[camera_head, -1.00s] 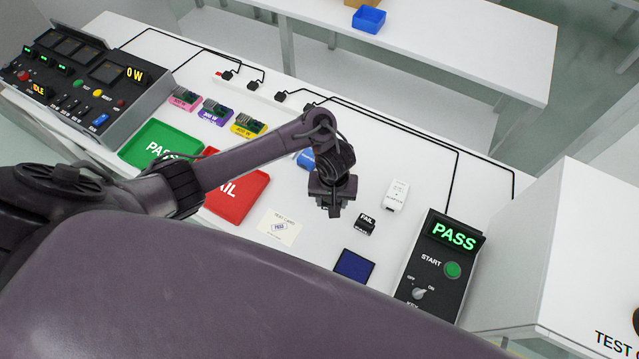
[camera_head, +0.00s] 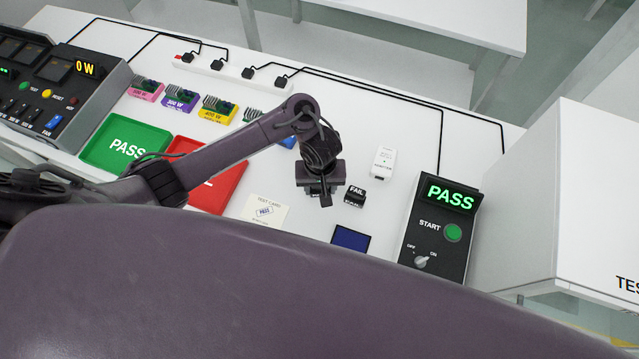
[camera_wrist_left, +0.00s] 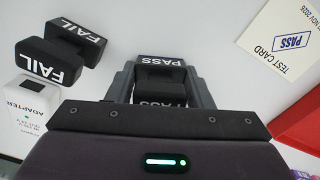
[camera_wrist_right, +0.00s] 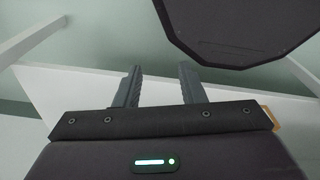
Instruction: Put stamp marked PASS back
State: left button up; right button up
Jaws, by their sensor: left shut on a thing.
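The stamp marked PASS (camera_wrist_left: 161,62) is black with white lettering and sits between the fingers of my left gripper (camera_wrist_left: 160,85) in the left wrist view. My left gripper is shut on it. In the head view my left gripper (camera_head: 322,192) is over the white table, just left of the black FAIL stamp (camera_head: 355,196), and hides most of the PASS stamp. The FAIL stamp also shows in the left wrist view (camera_wrist_left: 60,55), apart from my fingers. The test card (camera_head: 265,212) with a PASS print lies to the left. My right gripper (camera_wrist_right: 160,85) is open and empty.
A dark blue pad (camera_head: 350,238) lies in front of the FAIL stamp. A white adapter (camera_head: 383,162) lies behind it. The tester (camera_head: 441,225) shows PASS at right. A green tray (camera_head: 125,146) and red tray (camera_head: 222,187) are at left.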

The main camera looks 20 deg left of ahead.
pick_arm(q)
jog(key=o, duration=0.5)
jog(key=shift+f, duration=0.1)
jog(key=shift+c, duration=0.2)
jog(key=o, duration=0.3)
jog(key=shift+w+a, duration=0.15)
jog(key=shift+a, duration=0.05)
jog(key=shift+o, duration=0.2)
pick_arm(e)
jog(key=shift+s+d, duration=0.3)
jog(key=shift+d, duration=0.45)
pick_arm(q)
jog(key=shift+d, duration=0.1)
jog(key=shift+r, duration=0.35)
notch_tip(320, 180, up, 10)
jog(key=p, duration=0.8)
jog(key=shift+f+p, duration=0.2)
jog(key=shift+p, duration=0.1)
jog(key=shift+r, duration=0.3)
jog(key=shift+w+r, duration=0.15)
jog(key=shift+r, duration=0.6)
pick_arm(e)
notch_tip(320, 180, up, 8)
jog(key=shift+w+a, duration=0.15)
jog(key=shift+a, duration=0.1)
